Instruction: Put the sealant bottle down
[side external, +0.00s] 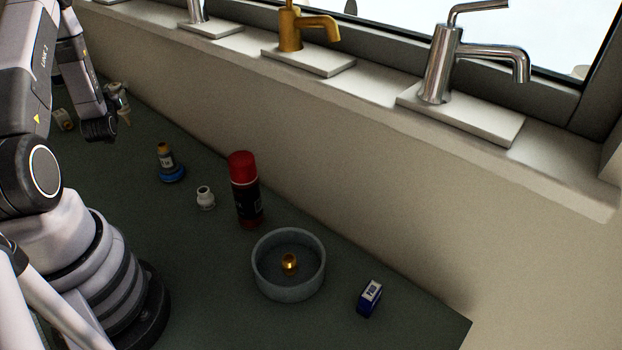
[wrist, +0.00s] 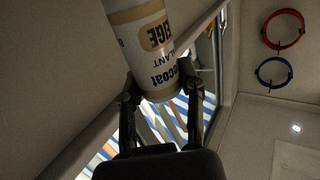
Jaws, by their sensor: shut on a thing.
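The sealant bottle (wrist: 146,45) is white with a tan label patch and dark lettering that includes "LANT". In the wrist view it fills the top middle, tilted, and its top end is cut off by the frame. My gripper (wrist: 166,90) is shut on it, one finger at each side near its lower end. In the side external view my wrist hangs at the far left over the back of the bench. A small pale shape (side external: 118,97) shows beside it, too small to tell whether it is the bottle.
On the dark green bench (side external: 215,305) stand a red-capped can (side external: 245,192), a white fitting (side external: 205,198), a small blue-based bottle (side external: 168,164), a grey bowl (side external: 267,282) holding a brass fitting (side external: 289,262), and a blue box (side external: 369,298). Faucets (side external: 440,65) line the sill behind.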

